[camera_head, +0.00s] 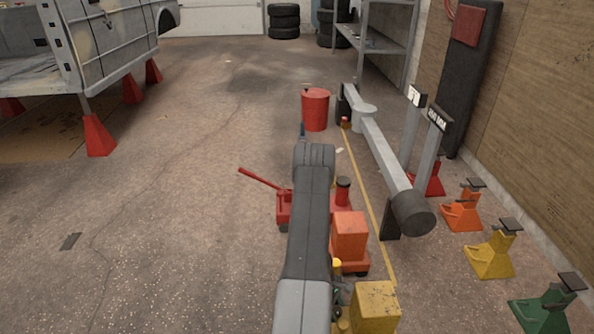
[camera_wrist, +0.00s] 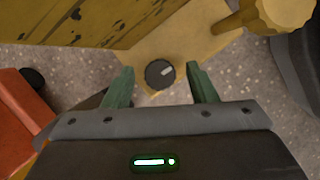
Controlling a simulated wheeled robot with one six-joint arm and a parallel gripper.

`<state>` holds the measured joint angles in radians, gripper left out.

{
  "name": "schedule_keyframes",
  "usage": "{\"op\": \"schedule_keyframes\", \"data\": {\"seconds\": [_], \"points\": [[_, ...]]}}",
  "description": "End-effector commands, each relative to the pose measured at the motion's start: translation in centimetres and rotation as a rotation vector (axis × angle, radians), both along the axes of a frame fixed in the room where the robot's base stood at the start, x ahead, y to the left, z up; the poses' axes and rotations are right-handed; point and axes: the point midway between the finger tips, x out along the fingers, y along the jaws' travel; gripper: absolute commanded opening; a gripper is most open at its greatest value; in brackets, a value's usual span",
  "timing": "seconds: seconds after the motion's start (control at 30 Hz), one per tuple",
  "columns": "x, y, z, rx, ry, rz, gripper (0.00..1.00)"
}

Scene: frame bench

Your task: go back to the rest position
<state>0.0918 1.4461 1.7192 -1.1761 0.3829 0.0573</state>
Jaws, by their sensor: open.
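My gripper (camera_wrist: 161,86) shows in the wrist view with its two green fingers spread apart. A round dark knob (camera_wrist: 160,73) with a pale mark lies between the fingertips, with a gap on each side. It sits on a worn yellow part (camera_wrist: 192,45). Nothing is held between the fingers.
An orange unit (camera_head: 349,237) and a red one with a handle (camera_head: 265,181) stand close to my arm. A grey beam (camera_head: 385,155) and several coloured stands, such as a yellow one (camera_head: 491,255), are at right. The floor (camera_head: 150,240) at left is mostly clear.

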Motion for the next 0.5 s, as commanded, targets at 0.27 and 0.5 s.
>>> {"op": "schedule_keyframes", "data": {"seconds": [0.27, 0.5], "points": [[0.14, -0.02, 0.07, -0.001, -0.001, -0.105, 0.52], [0.18, -0.07, 0.11, -0.001, -0.001, -0.207, 0.52]]}}
